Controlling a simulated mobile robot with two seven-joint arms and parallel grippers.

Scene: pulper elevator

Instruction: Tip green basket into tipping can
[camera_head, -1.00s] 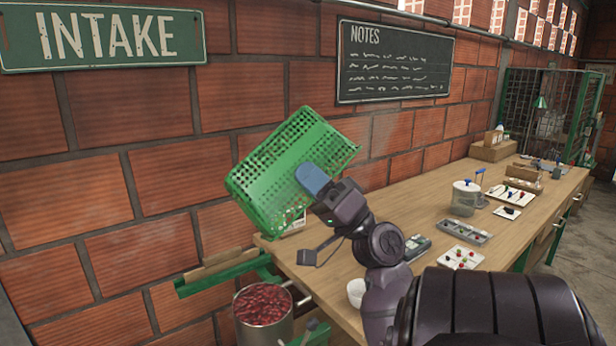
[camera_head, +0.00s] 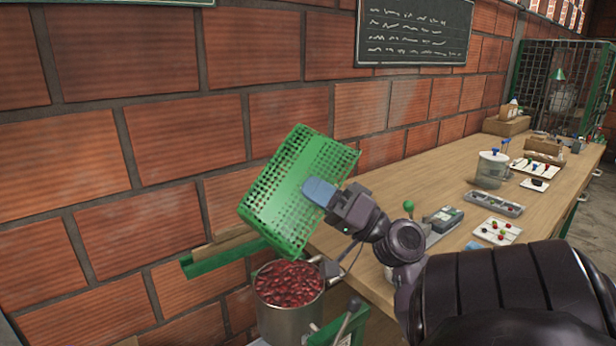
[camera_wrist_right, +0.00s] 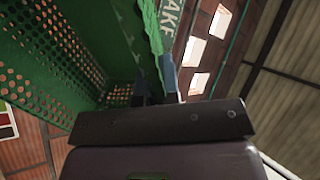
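The green basket (camera_head: 295,185) is steeply tilted in the head view, its perforated side towards me. My right gripper (camera_head: 319,191) is shut on the basket's wall. The basket also fills the left of the right wrist view (camera_wrist_right: 60,55), with its edge between the fingers (camera_wrist_right: 155,88). The metal can (camera_head: 288,322) stands below the basket and is filled near its rim with red cherries (camera_head: 289,283). The basket's lower end is above the can's back edge, apart from the cherries. The basket's inside is mostly hidden. My left gripper is not seen.
A green ledge (camera_head: 228,262) runs along the brick wall behind the can. A green-knobbed lever (camera_head: 408,207) rises near my right wrist.

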